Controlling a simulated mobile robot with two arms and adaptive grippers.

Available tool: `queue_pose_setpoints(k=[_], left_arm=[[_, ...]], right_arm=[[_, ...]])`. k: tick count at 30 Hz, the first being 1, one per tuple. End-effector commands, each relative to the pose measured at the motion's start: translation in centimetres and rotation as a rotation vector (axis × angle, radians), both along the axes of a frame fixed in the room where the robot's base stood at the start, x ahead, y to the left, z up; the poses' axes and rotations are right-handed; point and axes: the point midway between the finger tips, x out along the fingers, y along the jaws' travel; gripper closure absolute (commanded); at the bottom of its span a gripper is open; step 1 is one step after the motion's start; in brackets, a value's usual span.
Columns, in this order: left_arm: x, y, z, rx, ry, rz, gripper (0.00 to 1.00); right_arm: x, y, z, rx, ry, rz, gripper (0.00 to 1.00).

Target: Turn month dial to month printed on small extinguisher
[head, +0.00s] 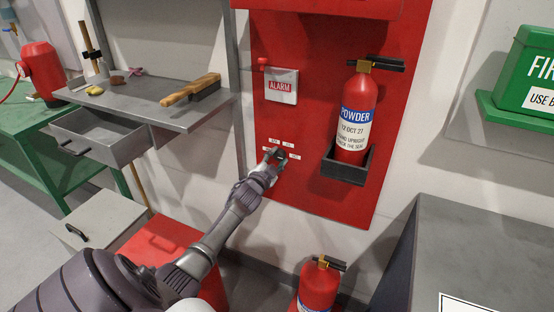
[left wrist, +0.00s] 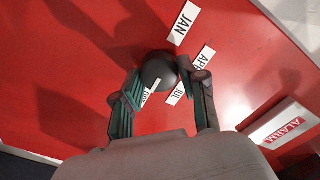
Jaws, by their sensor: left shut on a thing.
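The month dial (left wrist: 158,69) is a dark round knob on the red wall panel (head: 300,185). White labels JAN (left wrist: 184,24), APR (left wrist: 205,60) and JUL (left wrist: 178,92) show near it in the left wrist view, with another label (left wrist: 149,91) partly covered and hard to read. My left gripper (head: 276,157) is shut on the dial, one finger on each side of it; it also shows in the left wrist view (left wrist: 160,84). My right gripper is out of view.
A white ALARM plate (head: 281,86) is above the dial. The extinguisher's dark holder (head: 347,166) juts out right of the dial. Another red extinguisher (head: 318,288) stands low below the panel. A grey shelf (head: 150,98) with a brush (head: 193,90) is at left.

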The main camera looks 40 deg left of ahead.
Motion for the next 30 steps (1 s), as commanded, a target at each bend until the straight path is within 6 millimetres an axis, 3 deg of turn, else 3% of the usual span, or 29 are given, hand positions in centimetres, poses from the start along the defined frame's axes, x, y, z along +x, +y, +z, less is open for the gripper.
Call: queue_pose_setpoints(k=[9, 10, 14, 25, 30], left_arm=[[-0.1, 0.0, -0.4, 0.003, 0.009, 0.001, 0.93], [-0.1, 0.0, -0.4, 0.003, 0.009, 0.001, 0.55], [-0.1, 0.0, -0.3, 0.002, 0.007, 0.000, 0.33], [-0.3, -0.1, -0.1, 0.002, 0.003, -0.001, 0.33], [-2.4, -0.8, -0.3, 0.002, 0.005, -0.001, 0.33]], right_arm=[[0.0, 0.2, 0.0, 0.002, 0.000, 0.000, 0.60], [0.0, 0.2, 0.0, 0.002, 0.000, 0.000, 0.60], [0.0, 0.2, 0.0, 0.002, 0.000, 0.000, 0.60], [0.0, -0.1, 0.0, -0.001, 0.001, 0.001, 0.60], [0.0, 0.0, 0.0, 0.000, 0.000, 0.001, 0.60]])
